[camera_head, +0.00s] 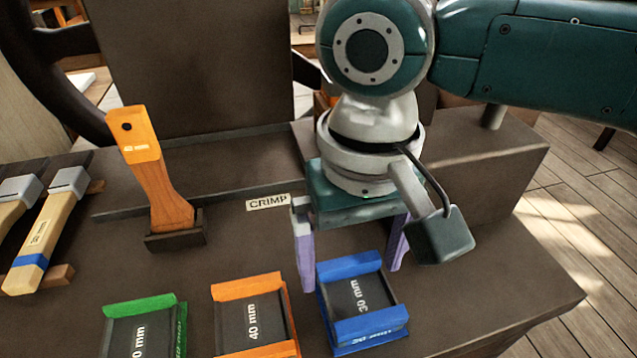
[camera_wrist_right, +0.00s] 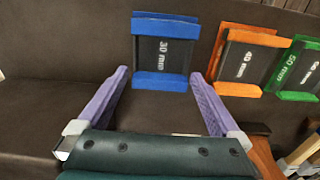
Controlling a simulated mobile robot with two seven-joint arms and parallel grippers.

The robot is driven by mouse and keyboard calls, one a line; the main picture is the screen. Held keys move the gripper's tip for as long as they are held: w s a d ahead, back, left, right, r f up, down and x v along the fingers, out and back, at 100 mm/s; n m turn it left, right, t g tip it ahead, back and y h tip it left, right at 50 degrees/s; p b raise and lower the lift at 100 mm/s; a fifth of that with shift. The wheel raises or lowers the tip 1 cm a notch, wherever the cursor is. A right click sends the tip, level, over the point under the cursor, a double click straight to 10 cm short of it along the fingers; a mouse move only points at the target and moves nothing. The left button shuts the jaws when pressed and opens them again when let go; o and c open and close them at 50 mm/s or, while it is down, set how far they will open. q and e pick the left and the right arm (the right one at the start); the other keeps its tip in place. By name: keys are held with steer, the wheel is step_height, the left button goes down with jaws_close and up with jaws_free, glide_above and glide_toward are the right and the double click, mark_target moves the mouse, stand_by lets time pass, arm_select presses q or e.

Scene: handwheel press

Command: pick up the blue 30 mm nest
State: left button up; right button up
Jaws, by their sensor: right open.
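The blue 30 mm nest (camera_head: 365,333) lies on the brown bench at the front right of the head view, a dark tray with blue end walls. It also shows in the right wrist view (camera_wrist_right: 163,80), ahead of the fingertips and between their lines. My right gripper (camera_head: 348,262) is open and empty, with its purple fingers pointing down above and behind the nest. In the right wrist view the two fingers (camera_wrist_right: 163,75) stand wide apart, wider than the nest, and nothing is between them. My left gripper is not in view.
The orange 40 mm nest (camera_head: 285,281) and a green nest (camera_head: 140,303) lie left of the blue one. An orange-handled tool (camera_head: 165,190) stands in a dark holder. Wooden-handled hammers (camera_head: 38,240) lie at the left. A CRIMP label (camera_head: 268,202) is on the bench; bare bench (camera_head: 490,290) lies right.

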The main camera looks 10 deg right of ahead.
steer(key=shift+f, duration=0.3)
steer(key=shift+r, duration=0.1)
jaws_close()
stand_by(0.5)
